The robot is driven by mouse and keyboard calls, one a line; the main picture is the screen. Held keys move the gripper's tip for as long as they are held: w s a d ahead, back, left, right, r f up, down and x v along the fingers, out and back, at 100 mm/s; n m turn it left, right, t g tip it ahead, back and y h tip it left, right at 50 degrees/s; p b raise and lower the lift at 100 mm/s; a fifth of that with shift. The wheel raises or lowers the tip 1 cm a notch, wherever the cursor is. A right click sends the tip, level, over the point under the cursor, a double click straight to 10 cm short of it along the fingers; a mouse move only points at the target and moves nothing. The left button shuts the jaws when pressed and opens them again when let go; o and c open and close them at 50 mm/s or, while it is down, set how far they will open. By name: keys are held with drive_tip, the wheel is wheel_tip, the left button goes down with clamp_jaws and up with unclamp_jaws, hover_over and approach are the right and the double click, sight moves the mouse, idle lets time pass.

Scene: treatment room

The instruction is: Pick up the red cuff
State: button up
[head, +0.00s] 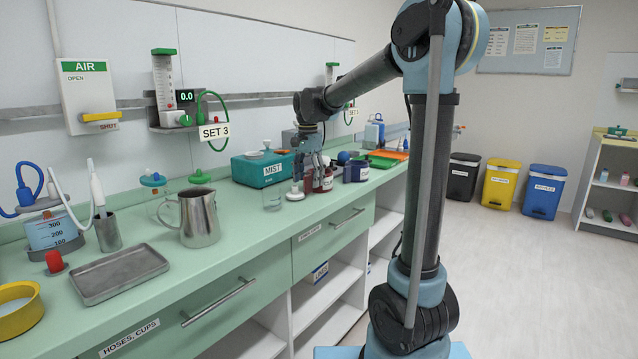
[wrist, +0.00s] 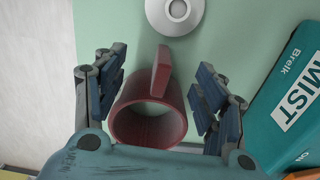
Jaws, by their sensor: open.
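The red cuff (wrist: 177,114) is a dark red ring with a hollow middle and a flat tab pointing up the picture in the wrist view. It stands on the green counter. In the head view the red cuff (head: 326,183) is partly hidden by my gripper. My gripper (wrist: 160,88) is open, with one finger on each side of the cuff. Gaps show between both fingers and the cuff's tab. In the head view my gripper (head: 309,170) points down over the counter at the cuff. Contact lower down cannot be made out.
A teal MIST box (wrist: 290,100) stands right of the cuff in the wrist view, close to my right finger. A pale round disc (wrist: 175,12) lies beyond the tab. The counter's front edge is close.

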drive_tip(key=shift+f, duration=0.6)
clamp_jaws()
drive_tip(key=shift+r, duration=0.1)
